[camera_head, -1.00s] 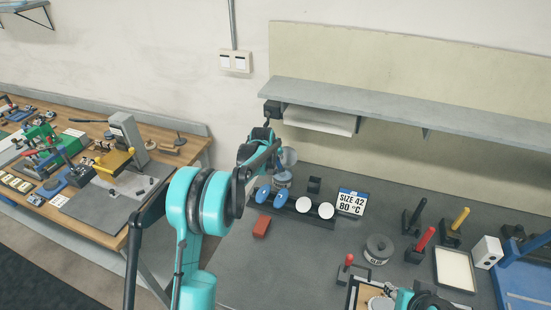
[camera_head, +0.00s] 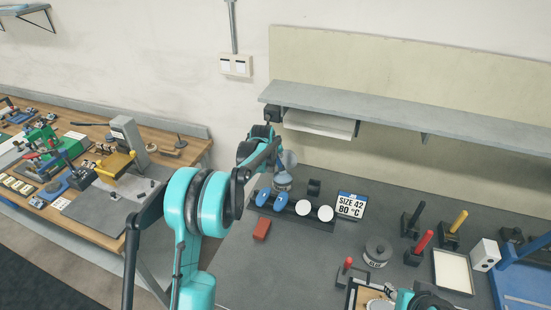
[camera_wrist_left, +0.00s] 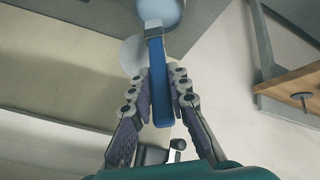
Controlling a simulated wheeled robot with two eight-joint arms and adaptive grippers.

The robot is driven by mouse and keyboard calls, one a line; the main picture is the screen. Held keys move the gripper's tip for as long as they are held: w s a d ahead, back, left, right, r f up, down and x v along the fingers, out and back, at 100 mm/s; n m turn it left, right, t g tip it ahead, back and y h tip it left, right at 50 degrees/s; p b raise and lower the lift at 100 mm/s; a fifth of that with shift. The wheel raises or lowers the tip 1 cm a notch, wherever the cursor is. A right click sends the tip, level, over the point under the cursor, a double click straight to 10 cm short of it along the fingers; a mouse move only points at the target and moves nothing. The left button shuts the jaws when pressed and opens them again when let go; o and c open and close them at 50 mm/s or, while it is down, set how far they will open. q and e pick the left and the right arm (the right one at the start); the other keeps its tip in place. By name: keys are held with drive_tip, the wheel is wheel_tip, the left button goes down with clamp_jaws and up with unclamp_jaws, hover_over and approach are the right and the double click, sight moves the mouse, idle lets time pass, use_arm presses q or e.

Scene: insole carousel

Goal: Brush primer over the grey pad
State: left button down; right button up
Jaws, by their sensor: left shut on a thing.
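My left gripper (camera_wrist_left: 158,95) is shut on the blue handle (camera_wrist_left: 157,80) of the brush in the left wrist view. The handle runs away from the jaws to a dark collar and a pale blue rounded head. In the head view this gripper (camera_head: 277,150) is small and partly hidden by its arm, above a grey round pot (camera_head: 283,182). A pale item in a black-edged wooden frame (camera_head: 352,292) shows at the bottom; I cannot tell whether it is the grey pad. My right gripper (camera_head: 390,291) is beside it, mostly cut off; its jaws are unclear.
A dark rack (camera_head: 300,220) holds blue and white round-ended items, with a "SIZE 42 80 °C" sign (camera_head: 352,204) beside it. A shelf (camera_head: 420,117) overhangs the bench.

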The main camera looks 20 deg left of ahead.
use_arm(q)
drive_tip(key=shift+r+p, duration=1.2)
drive_tip(key=shift+r, duration=1.05)
drive_tip(key=shift+f, duration=0.1)
